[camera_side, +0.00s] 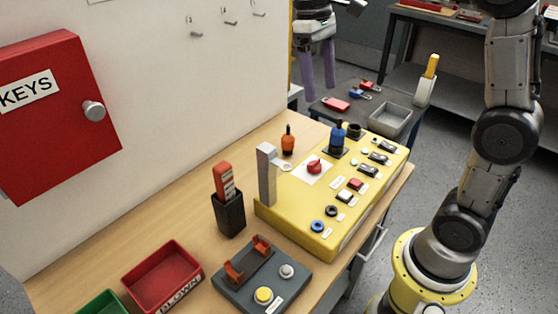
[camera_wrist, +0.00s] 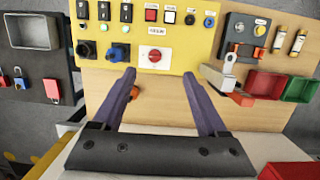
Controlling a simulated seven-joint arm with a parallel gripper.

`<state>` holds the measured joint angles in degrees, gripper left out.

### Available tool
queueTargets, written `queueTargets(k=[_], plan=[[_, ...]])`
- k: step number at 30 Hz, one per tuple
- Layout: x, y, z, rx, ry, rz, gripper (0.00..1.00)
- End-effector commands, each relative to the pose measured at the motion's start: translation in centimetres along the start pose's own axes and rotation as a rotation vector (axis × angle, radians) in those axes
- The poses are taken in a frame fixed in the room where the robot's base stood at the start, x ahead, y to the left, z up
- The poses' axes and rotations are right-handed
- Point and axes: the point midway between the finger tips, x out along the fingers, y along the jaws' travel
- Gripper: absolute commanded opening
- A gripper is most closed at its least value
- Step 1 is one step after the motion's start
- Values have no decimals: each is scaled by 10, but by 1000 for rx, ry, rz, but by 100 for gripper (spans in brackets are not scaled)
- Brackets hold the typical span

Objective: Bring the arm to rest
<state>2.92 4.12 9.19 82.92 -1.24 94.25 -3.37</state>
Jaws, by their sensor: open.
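My gripper (camera_side: 318,88) hangs at the top middle of the side view with its two purple fingers apart and nothing between them. In the wrist view the open fingers (camera_wrist: 159,73) point toward the yellow control panel (camera_wrist: 200,35). In the side view the panel (camera_side: 290,205) sits on the wooden bench, with a red rotary switch (camera_side: 314,167), a blue plug (camera_side: 337,140) and a black socket (camera_side: 354,131) on it. The fingers are apart from the panel. An orange, black-tipped item (camera_side: 288,142) stands behind the panel.
A red KEYS cabinet (camera_side: 60,110) hangs on the wall at left. A black holder (camera_side: 230,215), a grey fuse block (camera_side: 262,280) and a red bin (camera_side: 162,275) stand on the bench. A grey tray (camera_side: 390,119) and padlocks lie on a side table. Open floor lies right of the bench.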

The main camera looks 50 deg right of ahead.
Motion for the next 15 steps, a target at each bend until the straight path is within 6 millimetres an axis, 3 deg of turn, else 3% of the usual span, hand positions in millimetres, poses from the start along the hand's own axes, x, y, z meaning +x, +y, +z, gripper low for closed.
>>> queueTargets(k=[3,8,15], plan=[[-10,-6,43,-7,105,5,76],[-5,-13,92,-13,249,8,76],[36,-20,150,-13,479,5,76]])
